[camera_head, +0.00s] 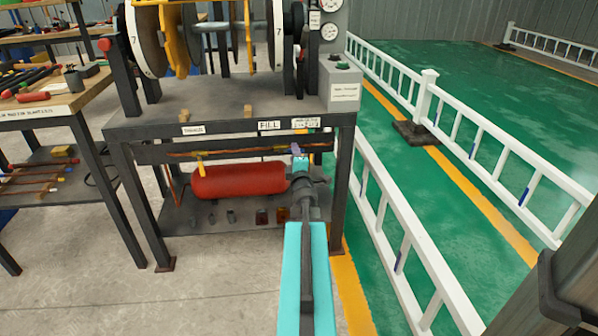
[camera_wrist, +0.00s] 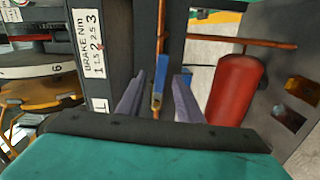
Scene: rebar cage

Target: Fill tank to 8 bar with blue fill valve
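The red tank (camera_head: 238,181) lies under the test bench; it also shows at the right in the wrist view (camera_wrist: 235,90). The blue fill valve handle (camera_wrist: 161,72) has a brass fitting below it and sits on the copper pipe. My gripper (camera_wrist: 160,82) is open, with one finger on each side of the blue handle and visible gaps between. In the head view, my gripper (camera_head: 299,164) is below the FILL label (camera_head: 269,125) at the bench's front, and the valve shows only as a small blue patch (camera_head: 295,149). Two gauges (camera_head: 330,31) stand top right, too small to read.
A yellow valve handle (camera_head: 201,164) hangs above the tank's left part. The bench's dark frame (camera_wrist: 118,50) is close beside my left finger in the wrist view. A white railing (camera_head: 395,225) runs to the right. A tool table (camera_head: 40,108) stands left.

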